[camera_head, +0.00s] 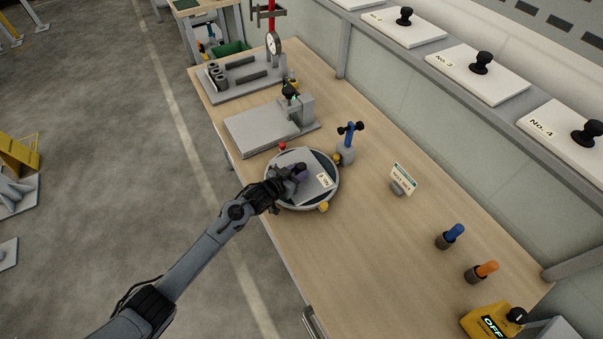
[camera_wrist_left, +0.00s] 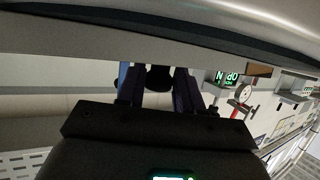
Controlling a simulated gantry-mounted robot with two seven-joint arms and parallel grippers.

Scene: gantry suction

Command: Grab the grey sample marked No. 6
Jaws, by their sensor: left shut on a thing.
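The grey sample (camera_head: 293,158) is a flat plate with a white label (camera_head: 325,180) at its right side, too small to read surely. It lies over a round grey base (camera_head: 300,205) on the bench. My left gripper (camera_head: 299,172) comes in from the lower left and is shut on the sample's dark knob. Whether the plate touches the base cannot be told. My right gripper is not in view.
Behind the base are a flat grey fixture (camera_head: 262,125) and a rack with dark cylinders (camera_head: 218,76). A blue-handled clamp (camera_head: 349,133) stands close at right. A small sign (camera_head: 403,179), blue and orange knobs and a yellow box (camera_head: 488,322) are farther right. White plates line the ledge.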

